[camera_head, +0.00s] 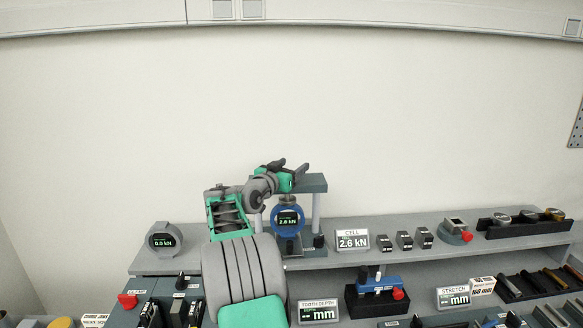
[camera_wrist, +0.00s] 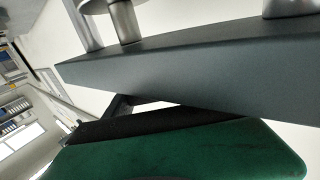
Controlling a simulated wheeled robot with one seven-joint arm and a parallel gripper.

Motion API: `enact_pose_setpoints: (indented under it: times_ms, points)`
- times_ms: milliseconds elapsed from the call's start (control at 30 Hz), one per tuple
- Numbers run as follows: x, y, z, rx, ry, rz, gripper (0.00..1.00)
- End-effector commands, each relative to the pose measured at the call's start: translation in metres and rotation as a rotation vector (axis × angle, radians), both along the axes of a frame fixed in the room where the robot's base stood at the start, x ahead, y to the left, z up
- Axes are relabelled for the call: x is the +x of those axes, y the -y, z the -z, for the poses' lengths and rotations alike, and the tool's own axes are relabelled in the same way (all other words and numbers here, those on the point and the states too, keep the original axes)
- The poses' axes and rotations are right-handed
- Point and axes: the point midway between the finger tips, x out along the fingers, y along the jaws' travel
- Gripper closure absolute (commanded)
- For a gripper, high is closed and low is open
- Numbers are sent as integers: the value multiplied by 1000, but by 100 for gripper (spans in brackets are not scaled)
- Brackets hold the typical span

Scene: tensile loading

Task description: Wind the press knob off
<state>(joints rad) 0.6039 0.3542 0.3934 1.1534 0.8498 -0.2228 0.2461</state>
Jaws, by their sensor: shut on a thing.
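The press stands on the raised grey shelf, with a dark grey crossbeam (camera_head: 314,183), silver posts and a blue ring gauge (camera_head: 273,222) reading 2.6 kN. My gripper (camera_head: 292,168) is at the top of the press, over the left part of the crossbeam, and is shut on the press knob. The knob itself is hidden by my fingers and wrist. In the wrist view the crossbeam (camera_wrist: 180,75) runs close across the picture, with metal posts at the top edge. A dark finger and green housing fill the lower part; the knob cannot be made out there.
A grey round gauge (camera_head: 160,241) stands left on the shelf. A CELL display (camera_head: 352,240) reads 2.6 kN, with several small dark blocks to its right. A blue fixture (camera_head: 377,283) and a TOOTH DEPTH display (camera_head: 318,311) stand lower down. The wall behind is clear.

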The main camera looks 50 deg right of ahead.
Motion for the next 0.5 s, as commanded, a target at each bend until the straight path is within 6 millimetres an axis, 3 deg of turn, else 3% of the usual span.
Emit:
enact_pose_setpoints:
  times_ms: [167,500]
  points:
    - [0,0,0,0,0,0,75]
    - [2,0,6,-1,4,-155,75]
